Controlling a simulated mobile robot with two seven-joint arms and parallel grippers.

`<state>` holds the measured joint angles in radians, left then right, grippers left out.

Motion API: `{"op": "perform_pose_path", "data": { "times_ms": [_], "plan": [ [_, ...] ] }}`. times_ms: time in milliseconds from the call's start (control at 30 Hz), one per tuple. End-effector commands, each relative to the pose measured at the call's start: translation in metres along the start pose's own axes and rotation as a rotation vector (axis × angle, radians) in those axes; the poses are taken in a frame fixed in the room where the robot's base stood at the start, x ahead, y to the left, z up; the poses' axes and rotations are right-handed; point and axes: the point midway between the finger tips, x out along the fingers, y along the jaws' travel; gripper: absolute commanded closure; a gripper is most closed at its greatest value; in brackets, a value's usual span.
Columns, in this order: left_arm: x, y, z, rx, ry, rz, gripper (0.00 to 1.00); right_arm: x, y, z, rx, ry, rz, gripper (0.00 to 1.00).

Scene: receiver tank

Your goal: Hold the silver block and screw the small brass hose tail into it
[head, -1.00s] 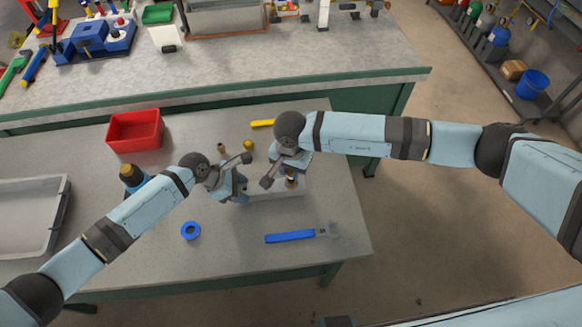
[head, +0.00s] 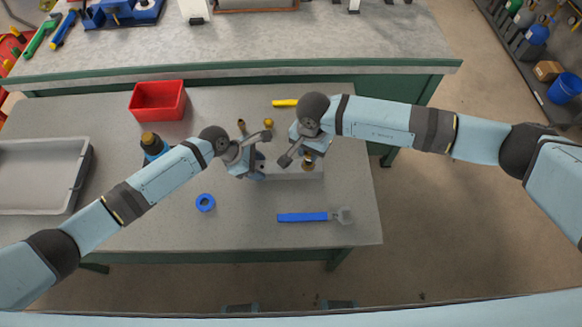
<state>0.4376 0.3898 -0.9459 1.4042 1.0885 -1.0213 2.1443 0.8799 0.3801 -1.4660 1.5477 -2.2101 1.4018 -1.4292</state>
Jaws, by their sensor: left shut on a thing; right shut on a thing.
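The silver block (head: 292,173) lies on the front table, partly hidden by both grippers. My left gripper (head: 257,172) is shut on its left end. My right gripper (head: 307,154) is shut over the block's right part, on a small brass piece (head: 308,165) that looks like the hose tail. The piece is at the block's top; how far it sits in the block cannot be told. Two other brass pieces stand behind the block: a taller one (head: 242,127) and a rounder one (head: 268,123).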

Motion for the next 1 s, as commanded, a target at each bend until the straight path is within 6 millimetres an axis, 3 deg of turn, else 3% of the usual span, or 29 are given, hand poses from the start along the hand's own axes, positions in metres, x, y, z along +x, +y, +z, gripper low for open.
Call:
{"op": "perform_pose_path", "data": {
  "times_ms": [167,433,667,1000],
  "plan": [
    [0.000,0.000,0.000,0.000,0.001,0.000,0.94,-0.003,0.000,0.000,0.000,0.001,-0.001,1.00],
    [0.000,0.000,-0.001,0.000,0.001,0.000,0.94,-0.036,0.000,0.000,-0.001,0.001,-0.001,1.00],
    [0.000,0.000,-0.001,0.000,0.001,0.000,0.94,-0.025,0.000,0.001,0.001,0.000,0.001,1.00],
    [0.000,0.000,-0.001,0.000,0.001,0.000,0.94,0.007,0.000,0.000,0.001,0.001,0.001,1.00]
  ]
}}
